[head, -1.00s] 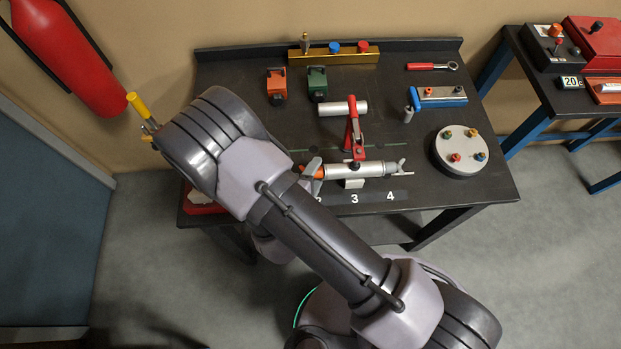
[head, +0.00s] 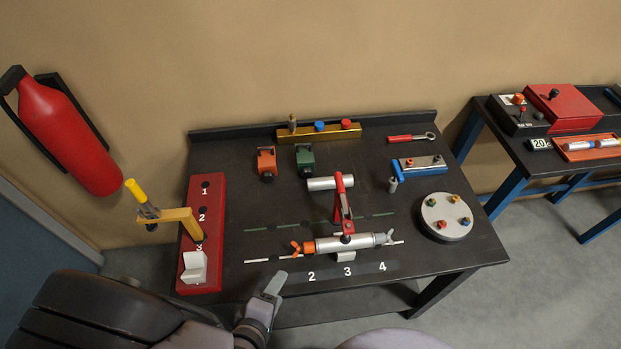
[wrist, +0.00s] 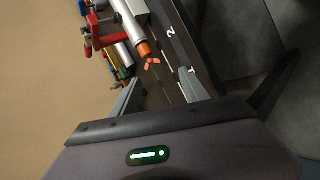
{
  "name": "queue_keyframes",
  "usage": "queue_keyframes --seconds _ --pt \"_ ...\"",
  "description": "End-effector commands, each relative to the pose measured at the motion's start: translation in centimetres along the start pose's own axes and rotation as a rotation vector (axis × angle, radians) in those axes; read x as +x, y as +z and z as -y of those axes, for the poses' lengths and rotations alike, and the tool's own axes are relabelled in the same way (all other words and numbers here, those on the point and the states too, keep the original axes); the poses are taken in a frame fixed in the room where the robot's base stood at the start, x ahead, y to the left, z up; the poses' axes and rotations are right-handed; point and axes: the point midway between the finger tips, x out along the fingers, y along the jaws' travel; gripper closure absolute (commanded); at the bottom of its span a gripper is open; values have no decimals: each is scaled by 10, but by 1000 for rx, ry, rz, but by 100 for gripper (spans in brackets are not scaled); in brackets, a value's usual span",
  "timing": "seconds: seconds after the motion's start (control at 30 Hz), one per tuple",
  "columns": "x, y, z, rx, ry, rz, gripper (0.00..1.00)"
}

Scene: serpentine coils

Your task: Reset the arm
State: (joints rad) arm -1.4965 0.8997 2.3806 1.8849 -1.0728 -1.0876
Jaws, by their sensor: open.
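My gripper (head: 272,287) is at the front edge of the black workbench (head: 262,205) in the head view, with my arm low at the bottom left. In the wrist view my gripper (wrist: 160,92) is open, its two grey fingers apart with nothing between them. Beyond the fingers lies a silver cylinder with an orange end (wrist: 143,48), apart from them. In the head view this silver cylinder (head: 330,245) lies across the bench under a red-handled clamp (head: 343,205).
A red plate numbered 1 to 3 (head: 206,220) holds a yellow bracket (head: 175,216) on the left. A round grey plate (head: 446,232) is on the right. A red extinguisher (head: 65,135) hangs on the wall. A second table (head: 510,150) stands at the right.

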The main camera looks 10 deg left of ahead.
Motion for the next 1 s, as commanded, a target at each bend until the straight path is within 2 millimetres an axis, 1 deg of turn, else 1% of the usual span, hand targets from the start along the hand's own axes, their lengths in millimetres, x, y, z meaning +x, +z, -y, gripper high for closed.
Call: queue_keyframes --seconds 0.03,0.07,0.1,0.13,0.17,0.2,0.23,0.27,0.3,0.33,0.37,0.4,0.43,0.47,0.5,0.6,0.63,0.7,0.73,1.0 --pt "14 -20 -2 200 -115 -18 47" --pt "20 -35 -9 347 -204 -37 47" --pt "25 -52 -27 545 -322 -63 47" --pt "27 -62 -44 686 -405 -85 47" --pt "27 -68 -64 814 -480 -105 47" --pt "25 -68 -93 965 -567 -129 47" --pt "22 -62 -115 1064 -622 -144 47" --pt "18 -51 -135 1154 -668 -152 47" --pt "12 -29 -159 1257 -713 -154 47" --pt "6 -9 -173 1327 -733 -146 47" --pt "0 15 -183 1389 -743 -127 47" --pt "-8 48 -191 1466 -739 -90 47" --pt "-15 72 -193 1519 -725 -55 47" --pt "-21 96 -192 1571 -705 -14 47" --pt "-29 124 -188 1633 -673 42 47" --pt "-44 171 -177 1749 -594 156 47" --pt "-48 180 -175 1770 -577 179 47" --pt "-53 192 -171 1802 -553 215 47" --pt "-54 194 -170 1808 -548 223 47" --pt "-55 194 -171 1807 -548 226 47"
